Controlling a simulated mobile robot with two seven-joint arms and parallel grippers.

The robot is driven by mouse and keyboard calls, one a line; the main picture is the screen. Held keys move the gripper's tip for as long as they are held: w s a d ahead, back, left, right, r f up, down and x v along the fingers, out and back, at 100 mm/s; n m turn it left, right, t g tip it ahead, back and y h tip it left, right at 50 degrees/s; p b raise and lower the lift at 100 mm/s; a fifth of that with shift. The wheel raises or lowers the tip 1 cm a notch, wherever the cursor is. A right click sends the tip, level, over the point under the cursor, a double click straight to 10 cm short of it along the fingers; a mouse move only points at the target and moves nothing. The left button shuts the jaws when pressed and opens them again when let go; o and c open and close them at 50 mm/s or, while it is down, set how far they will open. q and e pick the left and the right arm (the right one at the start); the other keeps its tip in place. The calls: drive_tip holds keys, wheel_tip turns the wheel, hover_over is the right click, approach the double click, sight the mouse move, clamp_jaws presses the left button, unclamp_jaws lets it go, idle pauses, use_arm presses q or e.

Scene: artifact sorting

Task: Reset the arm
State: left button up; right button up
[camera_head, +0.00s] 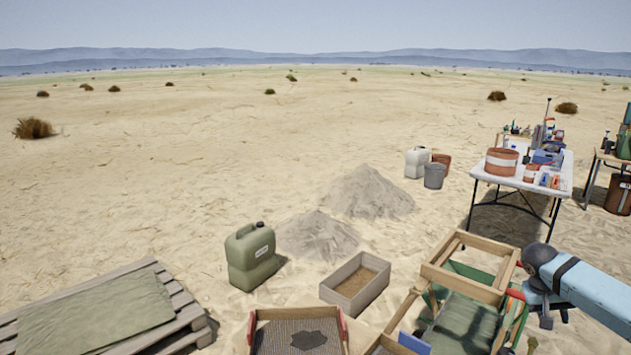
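My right arm, light blue with a dark round joint, reaches in from the right edge. The dark part at its end, my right gripper (548,309), hangs low beside the wooden-framed stand at the lower right. It is small and partly covered by the arm, so I cannot tell whether its fingers are open or shut. No held object can be made out. My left arm and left gripper are not in view.
A wooden sieve frame (478,243) stands close left of my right arm. A mesh tray (298,314), a wooden box (355,287), a green jerrycan (251,256) and a pallet (180,300) lie nearby. A white folding table (511,180) holds tools behind. Open sand extends left.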

drive_tip(key=s+a+f+n+t, duration=0.2)
drive_tip(key=s+f+n+t, duration=0.3)
drive_tip(key=f, duration=0.6)
drive_tip(key=s+a+f+n+t+y, duration=0.2)
drive_tip(key=s+a+f+n, duration=0.25)
drive_tip(key=s, duration=0.25)
drive_tip(key=s+a+f+n+t+y, duration=0.1)
drive_tip(key=s+a+f+n+y, duration=0.15)
drive_tip(key=s+a+f, duration=0.35)
drive_tip(key=s+a+r+n+t+y, duration=0.25)
drive_tip(key=s+a+n, duration=0.25)
drive_tip(key=s, duration=0.6)
drive_tip(key=a+f+m+t+y, duration=0.15)
drive_tip(key=a+m, duration=0.65)
drive_tip(key=a, duration=1.4)
wheel_tip(320, 180, up, 12)
drive_tip(key=s+p, duration=0.1)
drive_tip(key=p, duration=1.2)
